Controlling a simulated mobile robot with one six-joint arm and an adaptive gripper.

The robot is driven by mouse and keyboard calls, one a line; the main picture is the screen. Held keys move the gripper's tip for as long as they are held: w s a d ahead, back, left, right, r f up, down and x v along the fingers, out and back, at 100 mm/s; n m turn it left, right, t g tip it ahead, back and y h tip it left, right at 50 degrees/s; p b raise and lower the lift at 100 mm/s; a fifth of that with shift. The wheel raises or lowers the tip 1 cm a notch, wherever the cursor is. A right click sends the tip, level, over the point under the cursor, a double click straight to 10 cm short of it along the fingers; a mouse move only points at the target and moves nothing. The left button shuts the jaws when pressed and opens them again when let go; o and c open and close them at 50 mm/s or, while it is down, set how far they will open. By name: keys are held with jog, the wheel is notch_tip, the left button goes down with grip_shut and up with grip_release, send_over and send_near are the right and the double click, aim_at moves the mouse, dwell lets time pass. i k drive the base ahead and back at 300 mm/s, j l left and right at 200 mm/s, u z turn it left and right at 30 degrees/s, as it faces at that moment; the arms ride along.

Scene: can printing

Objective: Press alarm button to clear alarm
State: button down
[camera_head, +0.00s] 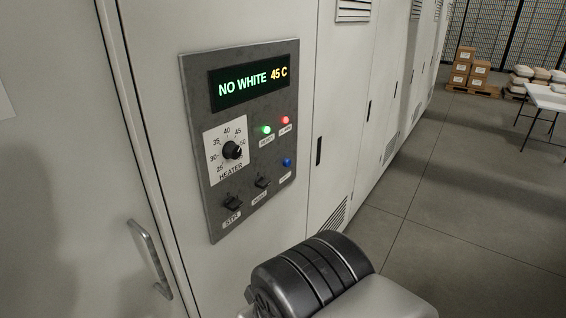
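A grey control panel (213,106) is mounted on a pale cabinet. Its display (254,75) reads "NO WHITE 45 C". A red light (285,120) and a green light (266,129) are lit below the display. A small blue button (287,162) sits below the red light; its label is too small to read surely. My gripper is not in view. A black rounded part of my own arm shows at the bottom centre, below and right of the panel, apart from the button in the picture.
The panel also has a heater knob (232,150) and two black switches (233,202) (262,182). A cabinet door handle (149,258) sticks out at lower left. The floor (440,190) to the right is clear. Boxes (470,68) and a white table (545,97) stand far back.

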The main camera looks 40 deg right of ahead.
aim_at(287, 163)
jog(key=i+j, duration=0.1)
jog(key=i, duration=0.35)
jog(key=i+j, duration=0.15)
jog(key=i, duration=0.35)
jog(key=z, duration=1.75)
